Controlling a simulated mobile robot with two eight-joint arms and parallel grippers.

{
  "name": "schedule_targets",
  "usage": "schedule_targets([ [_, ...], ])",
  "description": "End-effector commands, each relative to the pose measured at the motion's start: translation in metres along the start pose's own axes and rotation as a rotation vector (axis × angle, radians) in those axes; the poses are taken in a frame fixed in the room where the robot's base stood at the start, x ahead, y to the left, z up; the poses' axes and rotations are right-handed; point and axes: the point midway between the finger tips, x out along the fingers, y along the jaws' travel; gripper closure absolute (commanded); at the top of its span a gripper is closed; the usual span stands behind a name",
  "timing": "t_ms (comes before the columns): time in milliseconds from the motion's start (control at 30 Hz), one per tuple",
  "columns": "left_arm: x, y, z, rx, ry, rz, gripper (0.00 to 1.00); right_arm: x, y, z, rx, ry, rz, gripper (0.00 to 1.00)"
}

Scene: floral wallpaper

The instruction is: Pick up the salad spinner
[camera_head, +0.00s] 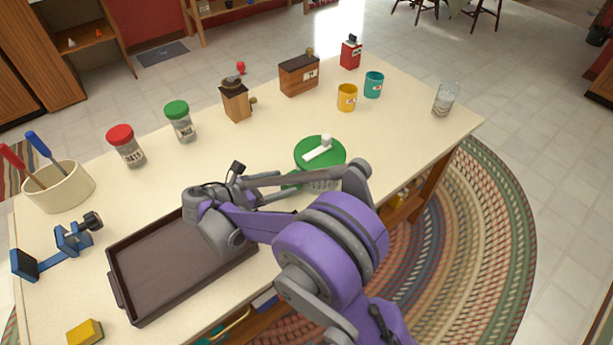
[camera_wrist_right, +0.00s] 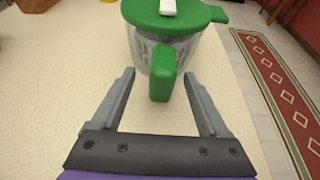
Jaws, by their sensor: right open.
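The salad spinner (camera_head: 306,146) stands upright on the table in the head view. It has a green lid with a white handle on top and a clear, slotted body. In the right wrist view the spinner (camera_wrist_right: 186,16) is straight ahead, with its green side handle (camera_wrist_right: 161,78) pointing toward me. My right gripper (camera_wrist_right: 159,78) is open, one finger on each side of that handle, with visible gaps to both fingers. In the head view my right arm hides part of the spinner's lower body and most of the gripper. My left gripper is not in view.
A dark tray (camera_head: 165,270) lies left of my arm. Seasoning jars (camera_head: 128,148), a wooden grinder (camera_head: 236,104), a wooden box (camera_head: 299,76), a yellow mug (camera_head: 347,97), a teal mug (camera_head: 373,85) and a glass (camera_head: 445,98) stand around. Bare table lies right of the spinner.

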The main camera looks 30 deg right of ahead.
Motion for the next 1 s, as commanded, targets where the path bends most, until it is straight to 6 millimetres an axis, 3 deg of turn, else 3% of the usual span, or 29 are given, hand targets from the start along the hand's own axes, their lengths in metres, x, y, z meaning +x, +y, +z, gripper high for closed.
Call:
schedule_targets([
  [200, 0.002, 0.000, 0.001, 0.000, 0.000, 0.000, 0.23, 0.033, -0.004, -0.001, 0.001, 0.000, -0.002, 0.22],
  [467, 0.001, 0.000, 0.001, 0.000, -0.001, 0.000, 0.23, 0.036, -0.004, -0.001, 0.000, 0.000, 0.000, 0.24],
  [867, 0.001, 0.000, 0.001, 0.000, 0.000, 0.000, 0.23, 0.036, -0.004, -0.001, 0.000, 0.000, 0.000, 0.96],
  [1000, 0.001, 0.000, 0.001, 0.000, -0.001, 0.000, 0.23, 0.036, -0.004, -0.001, 0.000, 0.000, 0.000, 1.00],
])
